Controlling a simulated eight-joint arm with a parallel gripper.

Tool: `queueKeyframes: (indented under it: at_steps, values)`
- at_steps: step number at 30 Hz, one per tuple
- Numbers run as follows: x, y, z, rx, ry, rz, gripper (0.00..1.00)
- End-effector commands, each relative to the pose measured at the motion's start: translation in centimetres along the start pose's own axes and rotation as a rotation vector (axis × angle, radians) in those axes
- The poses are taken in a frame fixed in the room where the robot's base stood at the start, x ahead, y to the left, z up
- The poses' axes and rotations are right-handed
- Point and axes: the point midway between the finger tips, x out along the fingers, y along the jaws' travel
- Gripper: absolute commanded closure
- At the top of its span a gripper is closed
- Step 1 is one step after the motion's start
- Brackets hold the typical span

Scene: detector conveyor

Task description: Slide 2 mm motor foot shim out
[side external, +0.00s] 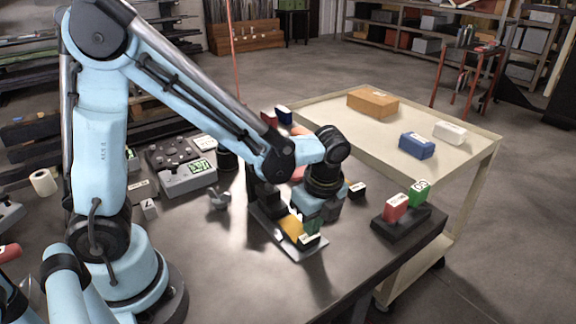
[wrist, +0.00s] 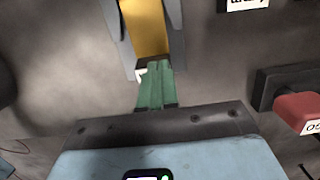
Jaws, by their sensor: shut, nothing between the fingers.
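A yellow piece (side external: 291,227) lies on a grey plate (side external: 311,252) with raised sides. In the wrist view, the yellow piece (wrist: 146,28) runs between two grey rails. I cannot tell which part here is the 2 mm shim. My gripper (side external: 304,222) is shut and empty, pointing down over the plate. In the wrist view, my green gripper fingertips (wrist: 156,66) are together at the yellow piece's near end and partly hide a small white patch there. Whether they touch is unclear.
A dark holder (side external: 401,232) with a red block (side external: 396,207) and a green block (side external: 420,192) stands at right. A grey device with a green screen (side external: 188,178) and a wing-shaped part (side external: 219,198) are at left. A cart (side external: 468,150) stands behind. The front tabletop is clear.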

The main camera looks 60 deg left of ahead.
Motion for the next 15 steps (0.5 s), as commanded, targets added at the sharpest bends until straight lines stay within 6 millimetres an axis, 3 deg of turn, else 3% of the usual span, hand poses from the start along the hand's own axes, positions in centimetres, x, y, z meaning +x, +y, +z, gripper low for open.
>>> queueKeyframes:
  at_steps: [8, 15]
  values:
    - [-0.9, 0.0, -0.4, 0.007, 0.008, -0.002, 1.0]
    - [-1.6, 0.0, -4.3, 0.011, 0.005, -0.001, 1.0]
